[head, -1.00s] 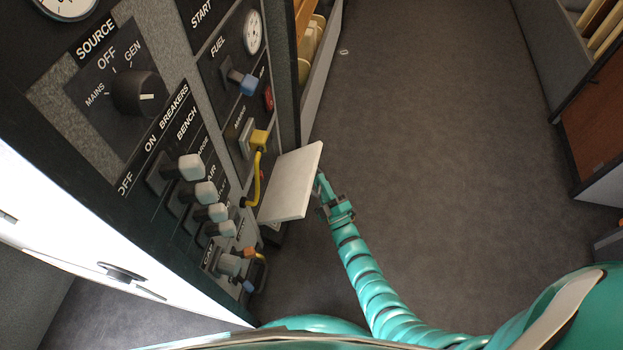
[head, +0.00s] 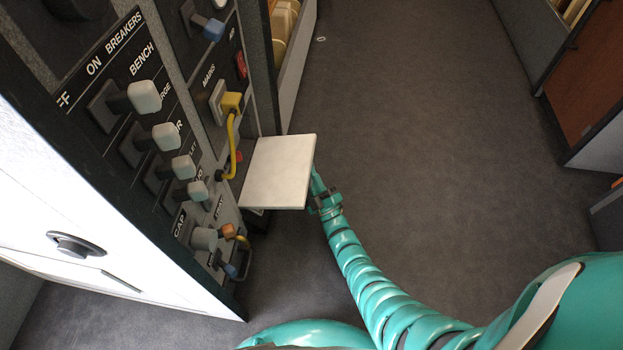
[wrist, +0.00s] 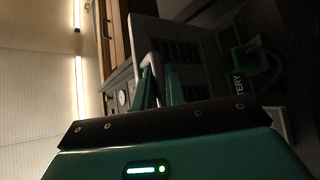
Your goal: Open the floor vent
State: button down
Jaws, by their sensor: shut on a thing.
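The vent cover (head: 278,172) is a pale square panel in the head view. It stands out from the low end of the dark switch panel. In the wrist view a dark slatted face (wrist: 180,48), likely its other side, fills the upper middle. A grey bar handle (wrist: 152,72) sits on it between my two teal fingers. My gripper (wrist: 156,86) is shut on this handle. In the head view my gripper (head: 316,186) is at the cover's right edge, its fingertips partly hidden by the cover. The opening behind the cover is hidden.
The switch panel (head: 150,120) with pale breaker knobs stands at left. A yellow cable (head: 232,145) loops close to the cover's left edge. A blue-ended handle (head: 232,270) is below. Grey floor (head: 420,120) is clear at right, up to a brown cabinet (head: 595,90).

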jog(key=shift+a+r, duration=0.1)
jog(key=shift+a, duration=0.15)
jog(key=c, duration=1.7)
grip_release()
jog(key=shift+o, duration=1.2)
jog(key=shift+d, duration=0.1)
